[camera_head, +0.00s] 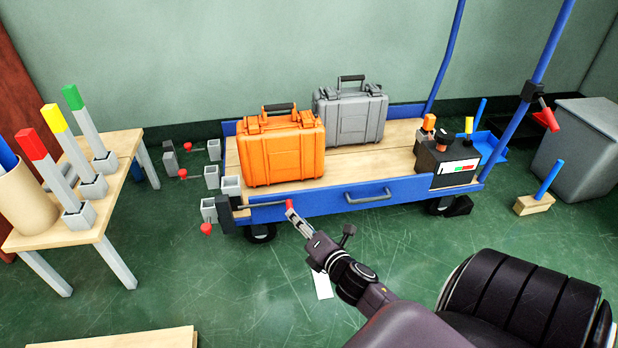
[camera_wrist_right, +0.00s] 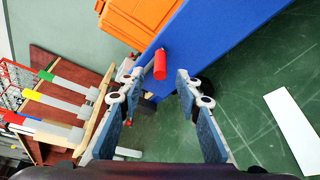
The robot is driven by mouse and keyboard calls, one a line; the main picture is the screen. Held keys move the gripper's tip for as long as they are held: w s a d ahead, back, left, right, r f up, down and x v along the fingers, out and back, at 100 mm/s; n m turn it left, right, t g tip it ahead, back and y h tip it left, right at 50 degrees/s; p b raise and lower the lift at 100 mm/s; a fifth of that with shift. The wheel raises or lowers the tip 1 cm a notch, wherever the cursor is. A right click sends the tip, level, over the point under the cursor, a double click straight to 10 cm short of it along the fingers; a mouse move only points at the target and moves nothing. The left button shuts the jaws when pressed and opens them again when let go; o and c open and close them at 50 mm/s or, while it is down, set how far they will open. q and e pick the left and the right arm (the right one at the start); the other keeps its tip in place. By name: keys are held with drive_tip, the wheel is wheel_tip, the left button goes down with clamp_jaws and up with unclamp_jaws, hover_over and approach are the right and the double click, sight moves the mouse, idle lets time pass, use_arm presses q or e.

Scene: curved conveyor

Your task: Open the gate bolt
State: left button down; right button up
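The gate bolt (camera_head: 262,205) is a thin grey rod along the left end of the blue cart's front side panel (camera_head: 330,199). Its red knob (camera_head: 289,204) is at the rod's right end, and the red knob also shows in the right wrist view (camera_wrist_right: 160,65). A dark bracket (camera_head: 225,214) stands at the rod's left end. My right gripper (camera_head: 294,213) is just in front of the knob. In the right wrist view its two fingers (camera_wrist_right: 157,82) are spread, with the knob just beyond the gap, not gripped. My left gripper is not in view.
An orange case (camera_head: 282,155) and a grey case (camera_head: 358,118) stand on the cart bed. A grey handle (camera_head: 368,197) sticks out of the panel. A wooden table (camera_head: 72,228) with colored posts is at left. The green floor before the cart is largely clear.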

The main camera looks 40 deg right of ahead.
drive_tip(key=v, duration=0.6)
drive_tip(key=shift+s, duration=0.25)
drive_tip(key=shift+a+r, duration=0.1)
